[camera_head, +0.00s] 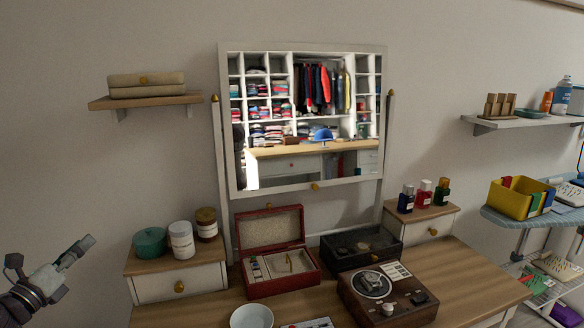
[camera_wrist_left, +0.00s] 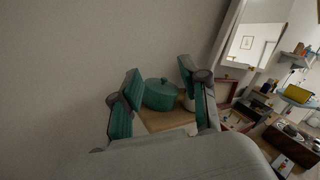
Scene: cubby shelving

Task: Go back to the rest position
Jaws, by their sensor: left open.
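My left gripper (camera_head: 82,246) is at the lower left of the head view, raised in front of the bare wall and left of the dressing table (camera_head: 460,285). In the left wrist view, its two fingers (camera_wrist_left: 160,68) are spread apart with nothing between them. The green lidded pot (camera_wrist_left: 161,95) shows beyond the fingers there, apart from them. In the head view that pot (camera_head: 150,242) stands on the left drawer unit (camera_head: 180,283). My right gripper is not in view.
A tilting mirror (camera_head: 222,130) stands behind a red open box (camera_head: 272,285) and a dark tray (camera_head: 345,262). A wall shelf (camera_head: 145,102) is above the left gripper. A yellow bin (camera_head: 515,200) sits at right. The wall area around the left gripper looks clear.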

